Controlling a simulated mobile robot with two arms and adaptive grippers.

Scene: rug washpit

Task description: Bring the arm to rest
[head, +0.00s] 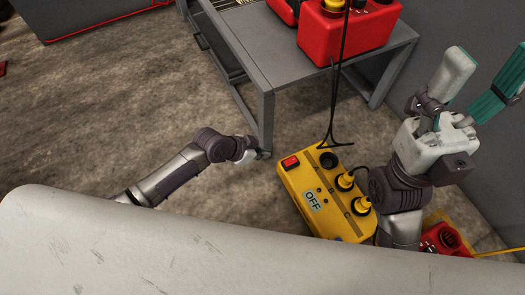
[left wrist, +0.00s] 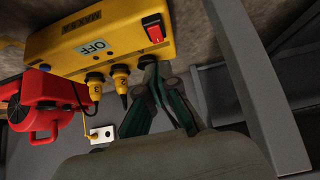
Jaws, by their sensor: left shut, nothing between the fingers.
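My left gripper (head: 258,155) is at the end of the arm from the left, low beside the grey table's front leg and left of the yellow power box (head: 325,195). In the left wrist view its teal-padded fingers (left wrist: 150,68) are together and empty, their tips overlapping the lower edge of the yellow box. Whether they touch it I cannot tell. My right gripper (head: 475,85) is raised at the right, its fingers spread apart with nothing seen between them. The box has a red switch (head: 291,162), an OFF label (head: 312,202) and yellow plugs (head: 346,181).
The grey table (head: 270,50) stands at the top with a red unit (head: 345,32) on it. Another red unit (head: 432,238) lies right of the yellow box.

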